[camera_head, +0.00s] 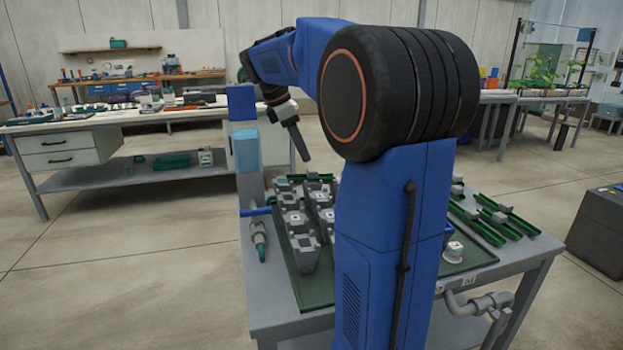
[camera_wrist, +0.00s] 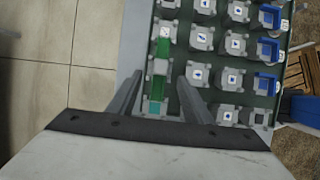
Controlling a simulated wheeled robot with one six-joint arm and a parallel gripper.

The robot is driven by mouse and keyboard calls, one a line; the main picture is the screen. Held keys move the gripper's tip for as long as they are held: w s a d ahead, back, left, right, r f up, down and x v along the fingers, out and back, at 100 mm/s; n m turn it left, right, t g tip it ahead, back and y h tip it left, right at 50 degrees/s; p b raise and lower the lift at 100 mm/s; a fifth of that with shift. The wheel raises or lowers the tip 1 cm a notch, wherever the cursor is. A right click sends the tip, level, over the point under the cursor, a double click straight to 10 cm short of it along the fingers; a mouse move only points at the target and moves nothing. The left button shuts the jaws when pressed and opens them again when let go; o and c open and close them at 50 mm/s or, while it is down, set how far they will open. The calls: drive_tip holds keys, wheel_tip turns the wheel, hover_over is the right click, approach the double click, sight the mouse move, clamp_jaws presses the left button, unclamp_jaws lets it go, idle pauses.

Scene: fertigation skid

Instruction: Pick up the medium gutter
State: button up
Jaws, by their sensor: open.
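Several green gutters with grey blocks on them lie on the right part of the table, one of them at the right edge (camera_head: 512,221) and another beside it (camera_head: 478,226). A further green gutter (camera_head: 312,178) lies at the far side of the table. Which one is the medium gutter I cannot tell. My gripper (camera_head: 303,155) hangs above the table's far left part, pointing down. In the wrist view, my gripper (camera_wrist: 159,77) is open, with a green strip with a grey block (camera_wrist: 157,87) between and beyond its fingers. No contact shows.
Grey blocks with white-marked tops (camera_head: 302,242) stand in rows on a dark green mat (camera_head: 318,292). Blue parts (camera_wrist: 265,83) are at the right in the wrist view. A pipe fitting (camera_head: 480,305) juts from the table's front. A dark box (camera_head: 600,228) stands right.

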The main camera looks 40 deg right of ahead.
sight(311, 170)
drive_tip(key=shift+x, duration=3.5)
clamp_jaws()
